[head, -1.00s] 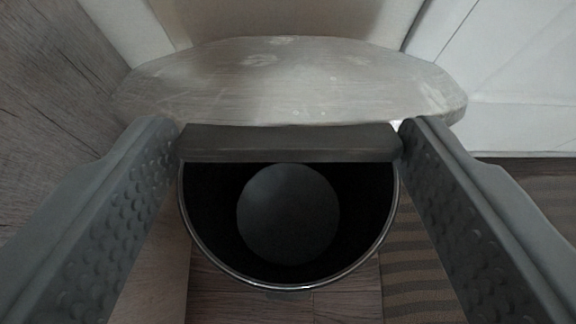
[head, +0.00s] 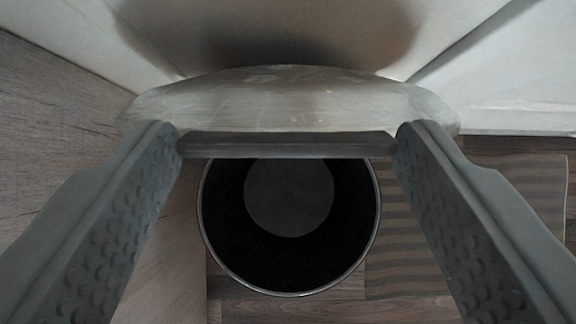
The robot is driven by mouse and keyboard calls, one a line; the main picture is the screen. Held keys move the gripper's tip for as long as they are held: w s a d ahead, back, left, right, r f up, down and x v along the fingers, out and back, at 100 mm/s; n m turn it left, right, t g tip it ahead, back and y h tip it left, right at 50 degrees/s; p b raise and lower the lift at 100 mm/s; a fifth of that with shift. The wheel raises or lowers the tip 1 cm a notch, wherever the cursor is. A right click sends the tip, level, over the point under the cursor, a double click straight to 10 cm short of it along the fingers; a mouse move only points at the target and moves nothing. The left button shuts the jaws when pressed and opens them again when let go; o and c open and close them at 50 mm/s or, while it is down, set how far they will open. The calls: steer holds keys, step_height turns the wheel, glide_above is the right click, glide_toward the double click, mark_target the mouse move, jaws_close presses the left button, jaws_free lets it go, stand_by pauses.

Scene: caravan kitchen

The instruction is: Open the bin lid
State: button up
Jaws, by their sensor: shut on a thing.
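The bin (head: 290,285) stands on the floor at the lower middle, round, with a thin metal rim. Its dark inside and a paler round bottom show through the open top. The bin lid (head: 290,97), a scuffed pale metal plate, is raised and stands behind the opening. A dark bar (head: 288,146) runs along the lid's near edge. My gripper (head: 288,138) has one finger at each end of this bar and is shut on the lid. The fingertips cover the bar's two ends.
A pale wall or panel (head: 270,25) stands close behind the lid, with the lid's shadow on it. A white panel (head: 510,75) is at the right. A striped mat (head: 400,258) lies right of the bin on the wooden floor.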

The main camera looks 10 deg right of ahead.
steer(key=shift+w+d+r, duration=0.1)
steer(key=shift+w+d, duration=0.1)
steer(key=shift+w, duration=0.45)
steer(key=shift+w+d+r, duration=0.1)
steer(key=shift+w+d, duration=0.15)
steer(key=shift+w, duration=0.45)
steer(key=shift+w+d+r, duration=0.1)
steer(key=shift+w+d, duration=0.1)
steer(key=shift+w, duration=0.45)
steer(key=o, duration=1.2)
steer(key=shift+f, duration=0.15)
steer(key=shift+o, duration=1.1)
steer(key=v, duration=1.7)
steer(key=shift+w+r, duration=0.15)
steer(key=shift+r, duration=0.3)
